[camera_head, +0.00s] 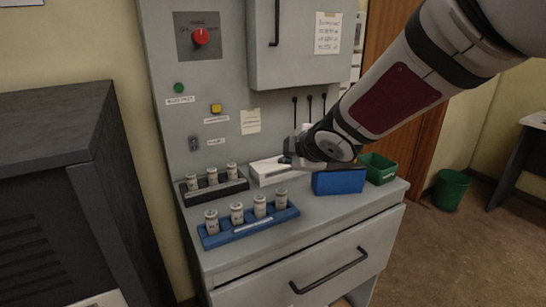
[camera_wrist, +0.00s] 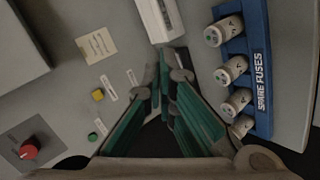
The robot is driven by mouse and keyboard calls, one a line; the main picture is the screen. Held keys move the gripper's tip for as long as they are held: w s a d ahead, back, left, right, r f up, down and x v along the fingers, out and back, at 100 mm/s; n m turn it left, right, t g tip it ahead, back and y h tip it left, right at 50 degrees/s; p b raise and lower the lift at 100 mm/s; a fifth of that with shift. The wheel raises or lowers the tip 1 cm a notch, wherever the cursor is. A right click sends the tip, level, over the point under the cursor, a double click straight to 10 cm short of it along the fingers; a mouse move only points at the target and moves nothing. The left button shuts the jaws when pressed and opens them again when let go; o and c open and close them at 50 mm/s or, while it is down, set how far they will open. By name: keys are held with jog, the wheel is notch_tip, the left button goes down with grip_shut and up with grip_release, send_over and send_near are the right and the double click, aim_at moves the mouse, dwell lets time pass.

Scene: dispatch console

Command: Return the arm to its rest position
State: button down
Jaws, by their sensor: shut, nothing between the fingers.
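My arm reaches in from the upper right in the head view, over the console's worktop (camera_head: 330,211). My gripper (camera_head: 288,152) is above the back of the worktop, seen partly behind my wrist. In the wrist view my gripper (camera_wrist: 166,72) has its green-sided fingers brought together at the tips, with nothing held. A white box-like device (camera_head: 266,173) lies just below the gripper in the head view; it also shows beyond the fingertips in the wrist view (camera_wrist: 157,18).
A blue spare-fuse rack (camera_head: 246,232) holds several fuses at the front; a black rack (camera_head: 215,190) holds three behind it. A blue bin (camera_head: 339,182) and a green bin (camera_head: 380,168) stand to the right. The wall panel carries a red knob (camera_head: 200,37) and a grey cabinet (camera_head: 300,70).

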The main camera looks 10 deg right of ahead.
jog(key=s+d+r+m+g+h+p, duration=0.1)
jog(key=s+d+r+m+h, duration=0.15)
jog(key=s+m, duration=0.4)
jog(key=s+d+r+m+g+h+p, duration=0.1)
jog(key=s+d+r+m+h+p, duration=0.2)
jog(key=s, duration=0.6)
jog(key=s+a+f+m+g+y, duration=0.1)
jog(key=s+m+g+y, duration=0.3)
jog(key=s, duration=1.6)
jog(key=m, duration=0.3)
jog(key=shift+a+g+p, duration=0.3)
